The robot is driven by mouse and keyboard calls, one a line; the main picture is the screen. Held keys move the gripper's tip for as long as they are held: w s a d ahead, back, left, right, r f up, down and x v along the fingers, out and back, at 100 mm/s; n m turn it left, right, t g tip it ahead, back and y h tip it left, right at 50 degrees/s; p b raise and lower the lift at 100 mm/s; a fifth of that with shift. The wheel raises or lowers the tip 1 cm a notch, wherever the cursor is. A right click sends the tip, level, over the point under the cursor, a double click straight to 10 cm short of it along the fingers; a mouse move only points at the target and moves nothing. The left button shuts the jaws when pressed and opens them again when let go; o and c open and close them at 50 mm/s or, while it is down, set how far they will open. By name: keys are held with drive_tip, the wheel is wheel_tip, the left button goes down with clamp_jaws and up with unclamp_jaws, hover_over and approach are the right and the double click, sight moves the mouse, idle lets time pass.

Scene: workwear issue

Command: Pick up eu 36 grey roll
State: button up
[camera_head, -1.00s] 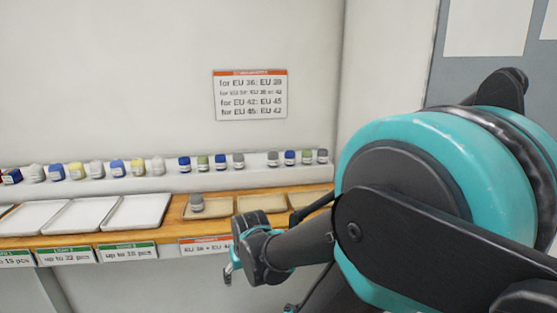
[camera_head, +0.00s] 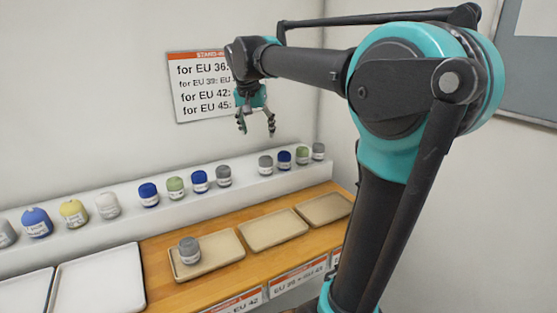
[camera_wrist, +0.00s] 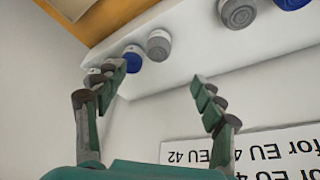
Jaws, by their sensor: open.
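Several grey rolls are in the head view. On the white ledge stand one grey roll (camera_head: 223,176) right of a blue one, another grey roll (camera_head: 265,165), and one at the right end (camera_head: 318,151). A further grey roll (camera_head: 189,250) sits on the left beige tray. Their size labels are too small to read, so I cannot tell which is EU 36. My gripper (camera_head: 256,131) is open and empty, raised above the ledge in front of the wall sign. In the wrist view, two grey rolls (camera_wrist: 240,12) (camera_wrist: 159,44) show beyond the open fingers (camera_wrist: 156,76).
Blue (camera_head: 148,194) and green (camera_head: 176,187) rolls stand close beside the grey ones on the ledge (camera_head: 130,222). Two empty beige trays (camera_head: 273,230) (camera_head: 325,209) lie on the wooden counter. White trays (camera_head: 100,283) are at the left. The wall sign (camera_head: 190,95) is behind my gripper.

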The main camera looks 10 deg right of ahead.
sight(265, 158)
drive_tip(key=x, duration=1.7)
drive_tip(key=shift+w+d+r, duration=0.15)
drive_tip(key=shift+w+d, duration=0.15)
drive_tip(key=shift+w, duration=0.05)
drive_tip(key=c, duration=1.3)
drive_tip(key=shift+o, duration=0.2)
drive_tip(key=shift+r, duration=0.1)
